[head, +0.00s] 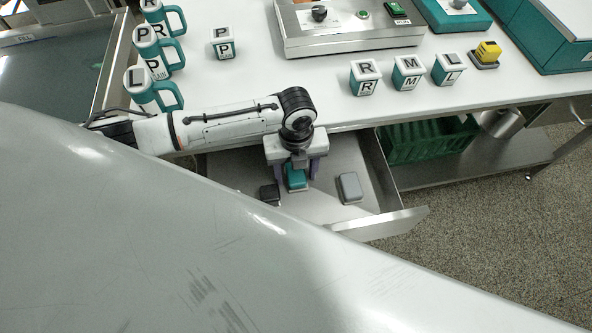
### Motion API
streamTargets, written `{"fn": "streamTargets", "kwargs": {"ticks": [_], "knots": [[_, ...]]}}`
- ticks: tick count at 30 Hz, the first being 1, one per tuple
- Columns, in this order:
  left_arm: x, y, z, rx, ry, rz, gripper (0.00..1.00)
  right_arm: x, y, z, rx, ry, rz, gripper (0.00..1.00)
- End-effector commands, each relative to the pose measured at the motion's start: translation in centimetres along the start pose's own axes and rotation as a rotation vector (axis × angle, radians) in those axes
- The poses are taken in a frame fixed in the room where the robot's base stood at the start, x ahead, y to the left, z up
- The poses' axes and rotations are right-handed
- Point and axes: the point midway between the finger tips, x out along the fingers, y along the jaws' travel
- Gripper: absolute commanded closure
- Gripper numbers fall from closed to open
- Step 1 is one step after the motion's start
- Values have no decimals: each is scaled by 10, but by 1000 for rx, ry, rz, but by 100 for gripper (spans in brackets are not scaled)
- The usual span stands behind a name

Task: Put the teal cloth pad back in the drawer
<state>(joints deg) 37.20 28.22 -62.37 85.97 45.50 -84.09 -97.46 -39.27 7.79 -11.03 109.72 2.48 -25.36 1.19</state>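The teal cloth pad (297,178) is inside the open drawer (325,208), between a dark pad on its left and a grey pad on its right. It appears to rest on or just above the drawer floor. My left gripper (298,173) points down into the drawer, with one finger on each side of the teal pad. The fingers look spread a little wider than the pad, with narrow gaps; contact is hard to judge. The gripper body hides the pad's far end. My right gripper is not in view.
The dark pad (269,193) and grey pad (349,187) lie in the drawer. Lettered cubes (407,72), mugs (153,88) and a steel control box (345,28) stand on the white table (262,72). A green crate (428,138) sits right of the drawer. A large pale surface fills the foreground.

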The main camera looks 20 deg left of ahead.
Motion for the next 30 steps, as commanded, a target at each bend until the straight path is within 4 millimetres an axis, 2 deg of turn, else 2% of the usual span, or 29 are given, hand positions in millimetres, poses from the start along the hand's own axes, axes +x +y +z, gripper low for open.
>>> {"fn": "streamTargets", "kwargs": {"ticks": [8, 12, 14, 24, 30], "knots": [[0, 0, 0, 0, 0, 0, 43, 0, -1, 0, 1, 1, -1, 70], [-9, 0, 0, -1, 0, 0, 43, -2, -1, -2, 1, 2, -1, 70], [-18, -1, 1, -1, -1, -2, 43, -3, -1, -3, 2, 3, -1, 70], [-90, -1, 1, 0, -2, -3, 43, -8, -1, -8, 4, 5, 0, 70], [-116, 0, 1, 0, -1, -1, 43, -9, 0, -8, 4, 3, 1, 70]]}}
